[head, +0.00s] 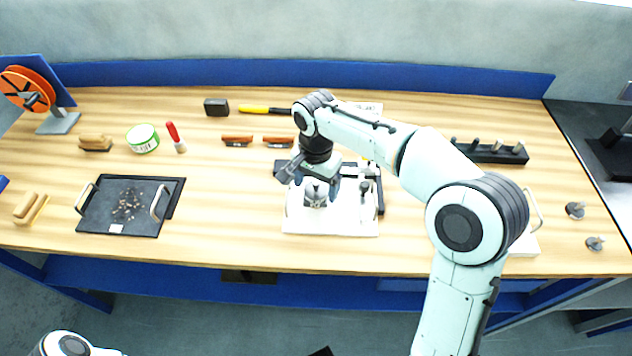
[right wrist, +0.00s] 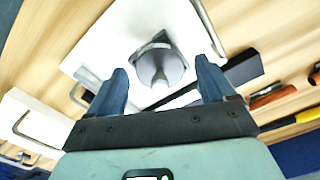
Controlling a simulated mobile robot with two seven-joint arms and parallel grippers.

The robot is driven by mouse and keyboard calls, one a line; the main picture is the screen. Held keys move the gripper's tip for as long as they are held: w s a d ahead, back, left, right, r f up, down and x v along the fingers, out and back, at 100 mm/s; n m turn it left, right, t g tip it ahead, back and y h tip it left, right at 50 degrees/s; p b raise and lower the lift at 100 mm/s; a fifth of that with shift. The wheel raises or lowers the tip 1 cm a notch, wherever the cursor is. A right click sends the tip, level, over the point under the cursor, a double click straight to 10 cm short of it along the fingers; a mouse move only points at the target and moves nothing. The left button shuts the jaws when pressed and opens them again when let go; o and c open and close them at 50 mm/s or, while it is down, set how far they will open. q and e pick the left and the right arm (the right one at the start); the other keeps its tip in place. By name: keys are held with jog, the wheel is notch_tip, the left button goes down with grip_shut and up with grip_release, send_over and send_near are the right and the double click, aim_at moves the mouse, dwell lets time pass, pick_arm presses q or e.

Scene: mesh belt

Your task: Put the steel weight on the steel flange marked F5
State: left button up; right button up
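A grey steel piece with a round body and a knobbed stem, seemingly the steel weight (head: 316,195), stands on a white tray (head: 330,225) near the table's front middle. In the right wrist view the weight (right wrist: 160,68) lies between the spread fingers, with the tray (right wrist: 115,40) around it. My right gripper (head: 318,184) is over it, open, pointing down; whether a finger touches it I cannot tell. No F5 mark is readable, so I cannot tell which piece is the flange. My left gripper is out of view; only part of my left arm shows bottom left.
A dark tray (head: 90,215) with small pieces lies left. Two small dark metal parts (head: 575,210) lie far right. A black rack (head: 490,152) stands back right. A second white tray (head: 524,245) is partly behind my right arm. The table is clear between the dark and white trays.

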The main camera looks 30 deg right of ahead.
aim_at(316, 182)
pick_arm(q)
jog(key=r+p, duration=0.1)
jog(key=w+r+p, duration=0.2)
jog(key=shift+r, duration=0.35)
pick_arm(e)
notch_tip(316, 182, up, 13)
dwell(0.4)
